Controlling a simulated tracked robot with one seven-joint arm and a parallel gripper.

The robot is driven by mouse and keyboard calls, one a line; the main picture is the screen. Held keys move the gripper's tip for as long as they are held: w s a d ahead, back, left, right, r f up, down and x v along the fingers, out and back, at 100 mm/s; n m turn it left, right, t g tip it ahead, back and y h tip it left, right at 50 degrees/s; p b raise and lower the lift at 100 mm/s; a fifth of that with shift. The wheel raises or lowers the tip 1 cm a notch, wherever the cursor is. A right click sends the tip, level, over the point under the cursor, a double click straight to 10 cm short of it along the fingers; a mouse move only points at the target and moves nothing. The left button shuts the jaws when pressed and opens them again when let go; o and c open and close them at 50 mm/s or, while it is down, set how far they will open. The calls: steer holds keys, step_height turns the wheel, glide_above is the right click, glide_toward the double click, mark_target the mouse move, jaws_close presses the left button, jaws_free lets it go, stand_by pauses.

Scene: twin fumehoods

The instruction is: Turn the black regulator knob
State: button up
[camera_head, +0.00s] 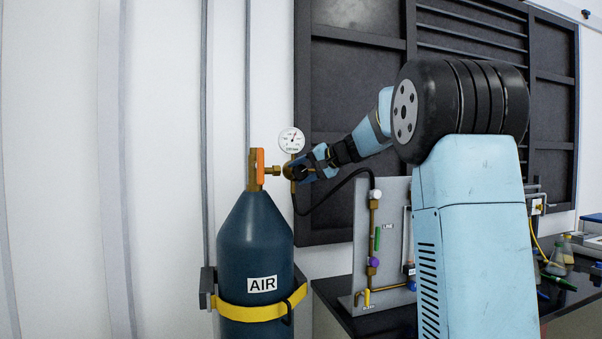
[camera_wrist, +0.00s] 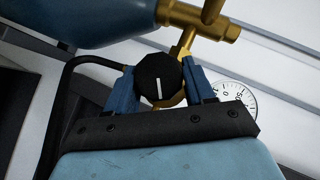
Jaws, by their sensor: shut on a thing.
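The black regulator knob (camera_wrist: 160,78) is faceted, with a white pointer line, and shows in the middle of the wrist view. My gripper (camera_wrist: 161,90) has its two blue fingers on either side of the knob, shut on it. In the head view my gripper (camera_head: 297,170) is at the brass regulator, just right of the cylinder valve. The white line points down toward the gripper's palm in the wrist view. A round white gauge (camera_head: 291,140) stands above the gripper and shows at the right of the wrist view (camera_wrist: 236,99).
A dark blue AIR cylinder (camera_head: 254,240) stands left of my gripper, held by a yellow strap (camera_head: 262,311). Its valve has an orange handle (camera_head: 260,166). A black hose (camera_head: 331,196) runs from the regulator to a grey panel (camera_head: 362,245). Bottles stand on the bench at right.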

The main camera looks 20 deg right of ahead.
steer(key=shift+d+f+m+y, duration=0.2)
steer(key=shift+m+y, duration=0.4)
steer(key=shift+y, duration=0.2)
steer(key=shift+t, duration=0.3)
steer(key=o, duration=1)
steer(key=shift+c, duration=0.2)
steer(key=shift+r, duration=0.1)
steer(key=v, duration=1.3)
steer(key=shift+s+d, duration=0.2)
steer(key=shift+d, duration=0.1)
